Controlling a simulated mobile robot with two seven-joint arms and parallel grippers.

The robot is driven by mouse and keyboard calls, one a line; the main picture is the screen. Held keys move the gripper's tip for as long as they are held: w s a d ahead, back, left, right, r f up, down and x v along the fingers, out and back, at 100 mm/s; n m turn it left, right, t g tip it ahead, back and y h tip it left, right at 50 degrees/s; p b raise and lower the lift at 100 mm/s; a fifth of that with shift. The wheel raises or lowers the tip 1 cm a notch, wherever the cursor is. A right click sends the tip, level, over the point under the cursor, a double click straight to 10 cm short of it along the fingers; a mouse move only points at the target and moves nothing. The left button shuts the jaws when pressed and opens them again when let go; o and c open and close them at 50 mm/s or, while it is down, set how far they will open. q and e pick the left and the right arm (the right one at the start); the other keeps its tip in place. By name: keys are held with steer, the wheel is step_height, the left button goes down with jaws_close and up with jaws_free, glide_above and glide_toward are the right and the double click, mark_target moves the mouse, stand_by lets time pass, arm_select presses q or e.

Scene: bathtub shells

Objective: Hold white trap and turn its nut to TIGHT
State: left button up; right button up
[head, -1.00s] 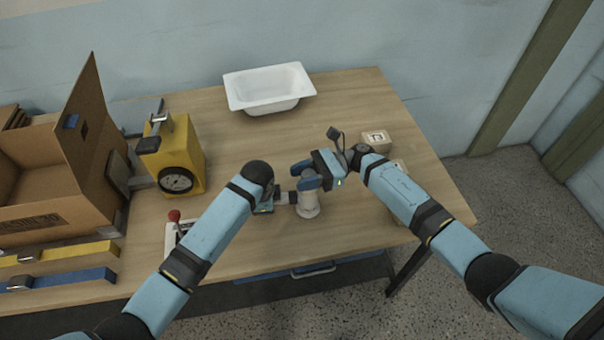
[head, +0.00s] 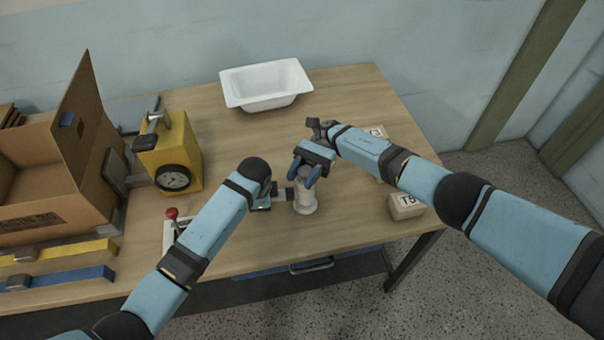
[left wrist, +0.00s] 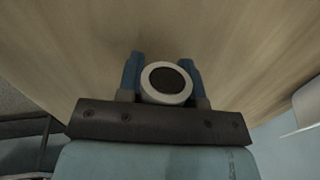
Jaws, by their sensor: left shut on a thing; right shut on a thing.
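The white trap (head: 306,205) stands upright on the table, a short pale cylinder with a wider base. My left gripper (head: 291,195) comes in from the left and is shut on the trap's body. In the left wrist view the trap (left wrist: 148,87) shows as a white ring with a dark round centre, between the two blue fingers of that gripper (left wrist: 160,75). My right gripper (head: 306,178) reaches down from above, its blue fingers shut on the top of the trap, where the nut would be. The fingers hide most of the nut, and no TIGHT mark is readable.
A white tub (head: 266,84) sits at the back. A yellow device with a dial (head: 168,155) and an open cardboard box (head: 40,190) stand left. A red-knobbed lever (head: 171,213) is near the front. A small labelled block (head: 406,207) lies right of the trap.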

mark_target(303, 174)
steer(key=shift+w+d, duration=0.1)
steer(key=shift+d, duration=0.05)
stand_by(0.6)
steer(key=o, duration=0.9)
steer(key=shift+o, duration=0.2)
step_height(303, 174, up, 10)
